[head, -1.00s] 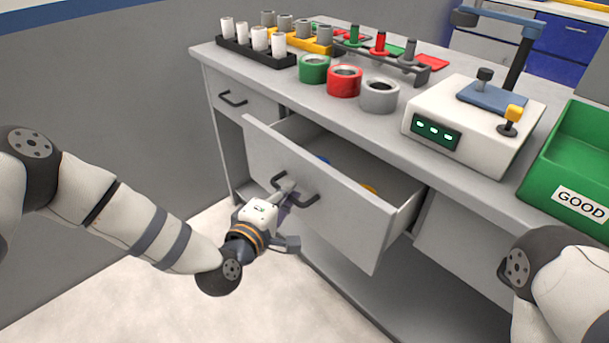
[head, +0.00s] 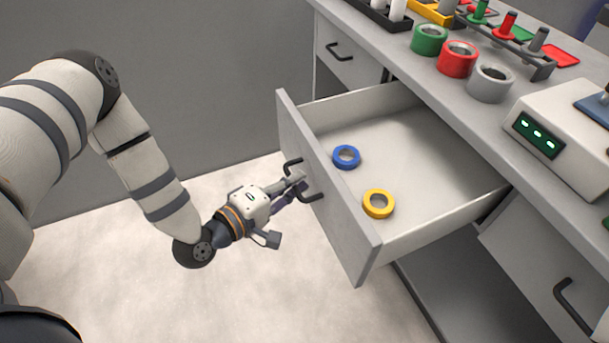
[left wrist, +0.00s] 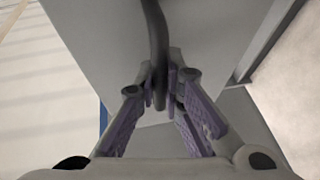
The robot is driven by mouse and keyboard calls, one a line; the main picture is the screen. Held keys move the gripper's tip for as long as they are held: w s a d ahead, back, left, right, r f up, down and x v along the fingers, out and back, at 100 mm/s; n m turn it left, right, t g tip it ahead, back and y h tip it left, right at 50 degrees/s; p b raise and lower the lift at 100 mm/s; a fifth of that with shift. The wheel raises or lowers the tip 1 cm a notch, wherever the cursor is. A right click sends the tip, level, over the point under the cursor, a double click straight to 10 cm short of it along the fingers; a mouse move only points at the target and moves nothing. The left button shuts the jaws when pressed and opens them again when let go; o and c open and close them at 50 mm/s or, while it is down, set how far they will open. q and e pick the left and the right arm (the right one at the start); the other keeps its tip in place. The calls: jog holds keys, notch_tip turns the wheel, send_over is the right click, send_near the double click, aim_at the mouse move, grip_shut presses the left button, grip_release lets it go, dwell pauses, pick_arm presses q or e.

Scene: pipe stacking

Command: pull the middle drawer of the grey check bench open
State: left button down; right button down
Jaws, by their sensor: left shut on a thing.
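The middle drawer (head: 415,140) of the grey check bench (head: 447,93) stands well out, its inside showing. Its front panel (head: 345,222) faces my left arm. My left gripper (head: 298,186) is shut on the dark drawer handle (head: 311,196). In the left wrist view the dark handle (left wrist: 155,50) runs between the purple-padded fingers (left wrist: 163,85), with the grey panel behind it. A blue tape ring (head: 346,157) and a yellow tape ring (head: 378,204) lie in the drawer. My right gripper is out of view.
Green (head: 429,40), red (head: 457,59) and grey (head: 491,82) rolls stand on the bench top, beside a white device (head: 560,125) with green lights. Closed drawers with dark handles flank the middle one. The pale floor (head: 200,300) in front is clear.

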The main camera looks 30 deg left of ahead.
pick_arm(q)
jog(key=shift+a, duration=0.1)
dwell(0.3)
jog(key=c, duration=1.7)
grip_release()
jog(key=shift+s, duration=0.15)
jog(key=v, duration=1.1)
jog(key=shift+s+r, duration=0.15)
jog(key=shift+s, duration=0.25)
jog(key=shift+a, duration=0.1)
